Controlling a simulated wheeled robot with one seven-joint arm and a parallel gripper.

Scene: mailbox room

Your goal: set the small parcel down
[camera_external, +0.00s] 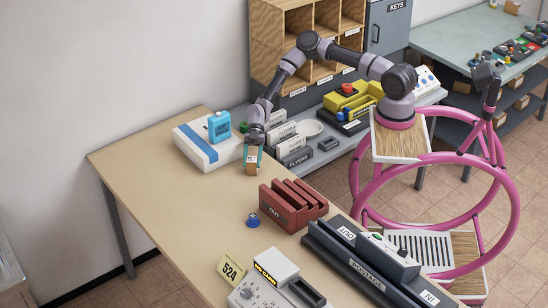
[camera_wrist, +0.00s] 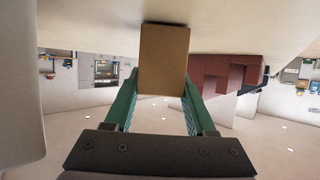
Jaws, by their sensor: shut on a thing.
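The small parcel (camera_wrist: 163,60) is a plain brown box. My gripper (camera_wrist: 162,102) has teal fingers, and they are shut on its two sides. In the outside view the parcel (camera_external: 252,169) is at or just over the tan table (camera_external: 180,215), near its far edge. My gripper (camera_external: 253,155) points down at it from above. I cannot tell whether the parcel's bottom touches the tabletop. The wrist view is upside down, with the table surface at the top.
A white box with a blue stripe (camera_external: 186,147) lies left of the parcel, with a blue item (camera_external: 219,126) on it. A dark red OUT rack (camera_external: 291,205) stands nearer the camera. Grey file holders (camera_external: 293,147) stand behind.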

